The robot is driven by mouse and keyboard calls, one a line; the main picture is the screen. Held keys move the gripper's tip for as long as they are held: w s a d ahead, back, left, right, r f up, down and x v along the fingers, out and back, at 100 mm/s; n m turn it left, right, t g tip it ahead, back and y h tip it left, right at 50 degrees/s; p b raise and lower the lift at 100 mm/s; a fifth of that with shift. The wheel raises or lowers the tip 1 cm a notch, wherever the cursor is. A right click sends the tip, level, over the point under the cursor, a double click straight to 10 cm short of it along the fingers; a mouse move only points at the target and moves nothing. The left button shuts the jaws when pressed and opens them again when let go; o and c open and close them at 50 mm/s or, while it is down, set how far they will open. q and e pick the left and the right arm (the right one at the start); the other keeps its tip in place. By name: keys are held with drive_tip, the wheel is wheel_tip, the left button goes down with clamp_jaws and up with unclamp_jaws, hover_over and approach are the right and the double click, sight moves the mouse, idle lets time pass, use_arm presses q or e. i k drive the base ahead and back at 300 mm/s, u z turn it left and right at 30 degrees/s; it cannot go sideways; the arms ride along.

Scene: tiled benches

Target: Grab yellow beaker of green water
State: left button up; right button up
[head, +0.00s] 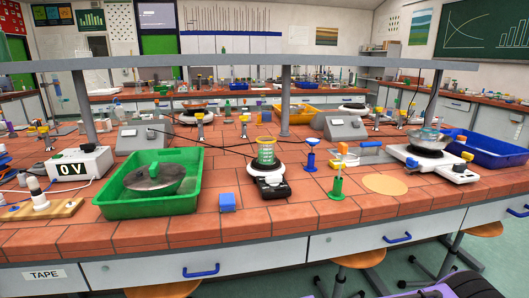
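The yellow beaker (265,148) stands upright in the middle of the tiled bench in the head view. Its rim and upper walls are yellow, and green liquid (265,157) shows in its lower part. It stands on a round plate on top of a small black-and-white device (271,187). Neither of my grippers can be made out in this view. No gripper is near the beaker.
Blue and green stands (336,188) are to the right, near a white balance (437,167). A grey shelf (180,61) spans above the bench.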

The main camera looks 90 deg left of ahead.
sight(266, 144)
drive_tip(key=u, duration=1.85)
